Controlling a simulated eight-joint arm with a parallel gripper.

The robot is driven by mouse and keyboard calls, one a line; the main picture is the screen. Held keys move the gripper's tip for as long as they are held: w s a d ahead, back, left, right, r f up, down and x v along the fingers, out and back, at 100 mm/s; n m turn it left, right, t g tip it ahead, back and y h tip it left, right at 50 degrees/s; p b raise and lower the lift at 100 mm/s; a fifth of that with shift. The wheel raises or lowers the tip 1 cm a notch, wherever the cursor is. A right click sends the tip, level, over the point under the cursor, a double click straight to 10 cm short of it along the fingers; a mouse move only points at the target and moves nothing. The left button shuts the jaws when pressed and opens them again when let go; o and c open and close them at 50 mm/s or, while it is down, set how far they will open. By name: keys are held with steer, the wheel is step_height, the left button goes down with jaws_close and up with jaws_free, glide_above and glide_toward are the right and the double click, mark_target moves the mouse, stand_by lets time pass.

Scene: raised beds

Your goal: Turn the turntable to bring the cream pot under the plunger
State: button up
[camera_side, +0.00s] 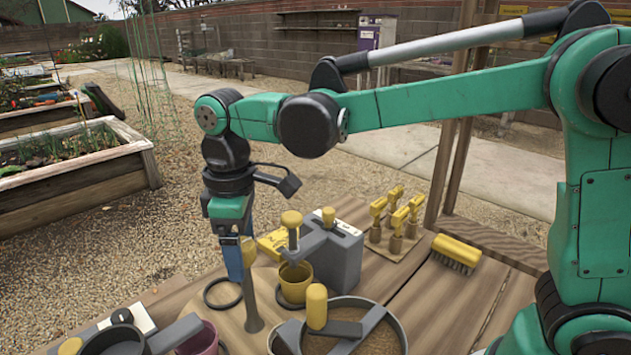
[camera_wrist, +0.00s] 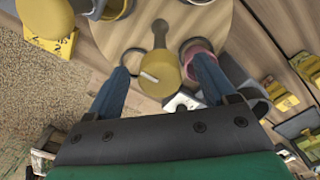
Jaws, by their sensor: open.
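The round wooden turntable (camera_wrist: 222,22) lies below my gripper. Its upright post (camera_side: 253,312) has a yellow knob (camera_wrist: 165,72) on top. My gripper (camera_wrist: 160,85) is open, its blue fingers on either side of the knob; contact cannot be told. The yellow-topped plunger (camera_side: 292,220) is held by a grey stand (camera_side: 338,258). A yellow pot (camera_side: 297,283) stands under it. A mauve pot (camera_wrist: 197,47) stands on another side of the turntable. A pale rim (camera_wrist: 200,2) is cut off at the wrist view's top edge; I cannot tell whether it is the cream pot.
An empty dark ring (camera_side: 222,293) lies on the turntable. A round pan (camera_side: 372,338) with a yellow-handled tool (camera_side: 317,306) stands close at the right. Yellow-handled tools (camera_side: 397,212) and a yellow brush (camera_side: 456,252) are farther back. The bench's right side is mostly clear.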

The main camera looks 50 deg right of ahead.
jaws_close()
